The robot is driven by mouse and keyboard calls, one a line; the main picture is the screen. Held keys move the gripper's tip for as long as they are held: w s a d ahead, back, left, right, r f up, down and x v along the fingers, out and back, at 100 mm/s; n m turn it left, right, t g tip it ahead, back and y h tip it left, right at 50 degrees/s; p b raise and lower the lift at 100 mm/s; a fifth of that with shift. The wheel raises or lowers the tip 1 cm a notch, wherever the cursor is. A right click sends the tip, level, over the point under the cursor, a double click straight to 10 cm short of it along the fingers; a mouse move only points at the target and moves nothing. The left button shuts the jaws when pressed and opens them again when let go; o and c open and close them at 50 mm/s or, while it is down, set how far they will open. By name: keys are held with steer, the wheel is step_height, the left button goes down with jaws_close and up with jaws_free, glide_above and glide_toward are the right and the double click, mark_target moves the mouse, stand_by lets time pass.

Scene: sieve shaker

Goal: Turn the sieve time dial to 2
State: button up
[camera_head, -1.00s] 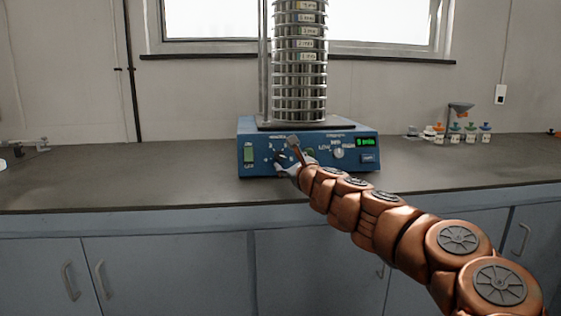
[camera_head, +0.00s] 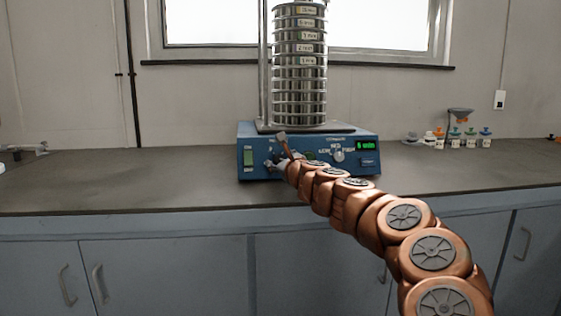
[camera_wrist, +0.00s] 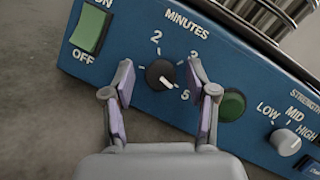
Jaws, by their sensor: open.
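The sieve shaker's blue base (camera_head: 310,155) stands on the counter with a stack of metal sieves (camera_head: 300,75) on top. In the wrist view the black time dial (camera_wrist: 160,74) sits under the word MINUTES, with a white pointer aimed down-right toward the 5. The 2 is printed above the dial, slightly left. My gripper (camera_wrist: 160,85) is open, one finger on each side of the dial, with visible gaps to it. In the head view my gripper (camera_head: 275,164) covers the dial area. The green display (camera_head: 366,145) appears to read 5 min.
A green ON/OFF switch (camera_wrist: 90,28) is left of the dial. A round green button (camera_wrist: 232,105) is close to my right finger. A strength knob (camera_wrist: 285,142) is farther right. Small coloured bottles (camera_head: 470,138) stand on the right of the counter.

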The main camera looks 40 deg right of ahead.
jaws_close()
stand_by(0.3)
steer(key=shift+r+p, duration=0.1)
steer(key=shift+p, duration=0.2)
